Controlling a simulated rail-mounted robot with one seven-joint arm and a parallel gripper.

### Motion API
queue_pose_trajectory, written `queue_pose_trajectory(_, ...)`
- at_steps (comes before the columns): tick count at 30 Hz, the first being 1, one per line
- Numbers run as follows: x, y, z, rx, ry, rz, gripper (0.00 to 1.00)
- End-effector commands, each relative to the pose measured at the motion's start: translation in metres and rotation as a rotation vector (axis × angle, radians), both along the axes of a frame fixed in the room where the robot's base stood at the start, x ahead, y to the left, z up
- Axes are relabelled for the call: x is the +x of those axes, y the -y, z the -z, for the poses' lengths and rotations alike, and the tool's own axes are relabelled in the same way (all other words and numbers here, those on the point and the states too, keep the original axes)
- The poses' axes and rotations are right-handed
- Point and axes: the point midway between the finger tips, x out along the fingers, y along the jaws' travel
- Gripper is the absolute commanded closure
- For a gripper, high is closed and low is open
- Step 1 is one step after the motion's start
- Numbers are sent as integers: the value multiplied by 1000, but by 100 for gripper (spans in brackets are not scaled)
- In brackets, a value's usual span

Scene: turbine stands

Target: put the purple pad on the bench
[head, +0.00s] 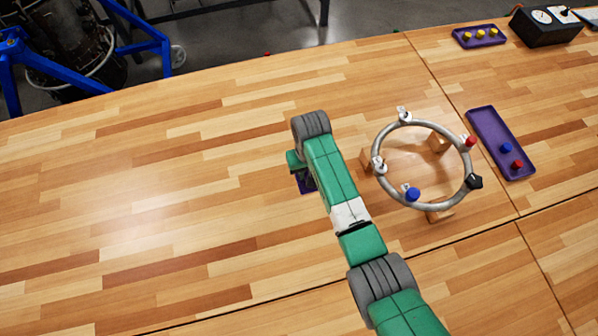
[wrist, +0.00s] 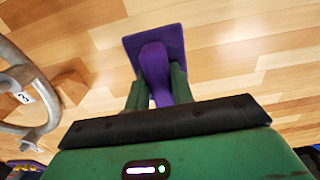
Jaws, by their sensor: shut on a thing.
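The purple pad (wrist: 172,38) is a flat square plate with a rounded purple grip in the wrist view. My gripper (wrist: 157,80) is shut on that grip, with one green finger on each side. In the head view my gripper (head: 297,164) is mostly hidden by my arm, and only a small edge of the pad (head: 306,184) shows below it. The pad is over the wooden bench (head: 150,200), left of the metal ring. I cannot tell whether it touches the bench top.
A grey metal ring (head: 389,134) with several fittings stands on wooden blocks, right of my arm. A purple tray (head: 489,128) with blue and red pegs and another tray (head: 462,43) with yellow pegs lie farther right. The bench's left side is clear.

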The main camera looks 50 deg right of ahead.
Motion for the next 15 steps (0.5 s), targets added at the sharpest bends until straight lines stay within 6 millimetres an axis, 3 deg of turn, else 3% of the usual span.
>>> queue_pose_trajectory(15,0,-1,74,1,-1,-1,98)
